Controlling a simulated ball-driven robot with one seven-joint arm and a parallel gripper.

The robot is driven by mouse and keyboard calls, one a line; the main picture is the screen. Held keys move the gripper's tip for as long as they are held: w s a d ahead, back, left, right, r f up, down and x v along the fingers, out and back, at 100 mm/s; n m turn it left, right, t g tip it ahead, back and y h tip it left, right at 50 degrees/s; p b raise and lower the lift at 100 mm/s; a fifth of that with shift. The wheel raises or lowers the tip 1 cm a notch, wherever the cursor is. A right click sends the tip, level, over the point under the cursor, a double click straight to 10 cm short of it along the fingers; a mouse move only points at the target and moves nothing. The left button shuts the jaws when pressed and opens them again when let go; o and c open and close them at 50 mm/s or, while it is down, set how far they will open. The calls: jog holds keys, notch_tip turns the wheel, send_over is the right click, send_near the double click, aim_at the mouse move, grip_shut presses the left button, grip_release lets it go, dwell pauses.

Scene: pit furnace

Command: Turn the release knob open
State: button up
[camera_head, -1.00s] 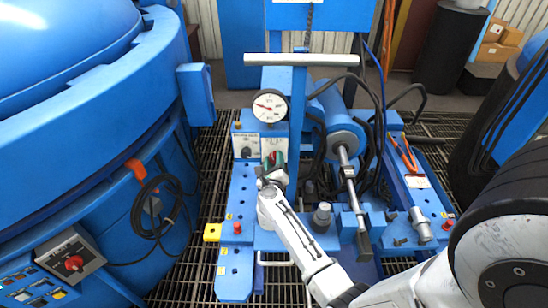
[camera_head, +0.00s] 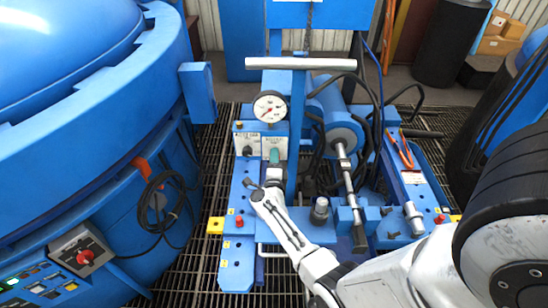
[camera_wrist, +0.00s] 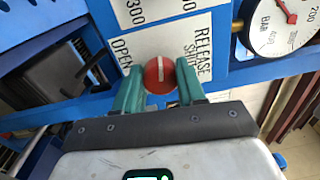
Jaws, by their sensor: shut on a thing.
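The release knob (camera_wrist: 154,69) is round and red with a white stripe, on a white label plate (camera_wrist: 213,22). The plate reads OPEN on the knob's left and RELEASE and SHUT on its right. The stripe runs nearly upright in the wrist view. My gripper (camera_wrist: 160,80) is shut on the knob, with one green finger on each side. In the head view my gripper (camera_head: 274,157) reaches the front of the blue valve block, and its fingers hide the knob.
A pressure gauge (camera_head: 270,107) stands just above the plates. A second plate with a dark knob (camera_head: 247,149) is close on the left. Hoses and a cylinder (camera_head: 343,133) lie to the right, the blue furnace (camera_head: 90,90) to the left.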

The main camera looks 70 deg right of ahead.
jog(key=shift+n, duration=0.7)
jog(key=shift+n+p, duration=0.3)
jog(key=o, duration=1.1)
jog(key=shift+c, duration=0.2)
jog(key=shift+a, duration=0.1)
jog(key=p+v, duration=0.1)
jog(key=v, duration=0.9)
jog(key=shift+s+a, duration=0.2)
jog(key=shift+a, duration=0.1)
jog(key=shift+f, duration=0.1)
